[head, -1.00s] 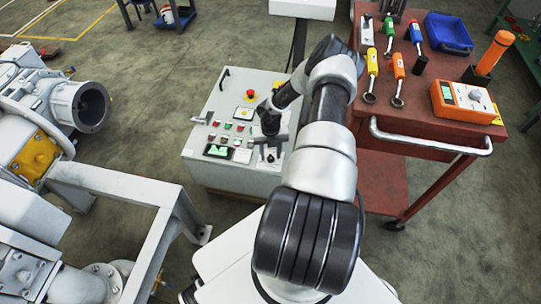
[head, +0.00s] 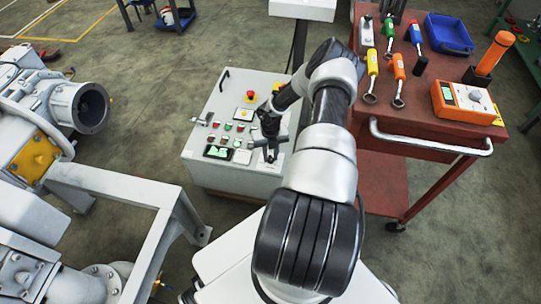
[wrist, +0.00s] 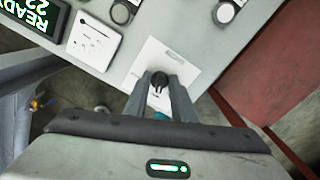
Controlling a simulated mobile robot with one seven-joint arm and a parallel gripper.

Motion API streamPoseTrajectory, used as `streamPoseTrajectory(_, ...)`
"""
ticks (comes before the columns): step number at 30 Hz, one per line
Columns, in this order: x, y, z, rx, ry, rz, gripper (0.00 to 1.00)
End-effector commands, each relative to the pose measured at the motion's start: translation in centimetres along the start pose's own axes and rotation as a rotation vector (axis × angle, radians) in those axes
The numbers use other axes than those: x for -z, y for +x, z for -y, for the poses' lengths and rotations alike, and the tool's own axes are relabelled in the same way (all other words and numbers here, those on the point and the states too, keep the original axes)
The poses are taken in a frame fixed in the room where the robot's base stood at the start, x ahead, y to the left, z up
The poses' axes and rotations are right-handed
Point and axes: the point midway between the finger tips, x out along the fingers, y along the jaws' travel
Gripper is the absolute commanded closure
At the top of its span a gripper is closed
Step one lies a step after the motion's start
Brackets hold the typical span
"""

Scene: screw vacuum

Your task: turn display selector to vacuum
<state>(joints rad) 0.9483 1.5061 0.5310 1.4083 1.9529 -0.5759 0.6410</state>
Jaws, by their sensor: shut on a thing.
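A small black selector knob (wrist: 159,78) stands on a white plate (wrist: 176,60) at the panel's edge in the wrist view. My gripper (wrist: 160,92) is shut on this knob, with one grey finger on each side. Its lower part and any position marks behind the fingers are hidden. In the head view, my gripper (head: 268,152) is at the lower right of the control box (head: 232,128) and covers the knob. A lit display (wrist: 40,12) shows partly at the wrist view's upper left, with green "READY" and digits.
Several buttons and a red emergency stop (head: 250,95) sit on the box. A red tool cart (head: 420,120) with tools stands close on the right. Grey pipework and a metal frame (head: 150,195) stand at the left.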

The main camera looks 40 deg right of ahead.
Motion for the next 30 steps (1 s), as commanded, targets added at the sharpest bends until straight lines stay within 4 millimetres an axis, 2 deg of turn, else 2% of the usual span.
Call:
streamPoseTrajectory(18, -0.02, -0.03, -0.16, 0.0, -0.46, 0.001, 0.99)
streamPoseTrajectory(30, -0.03, -0.06, -0.24, 0.0, -0.612, 0.002, 0.99)
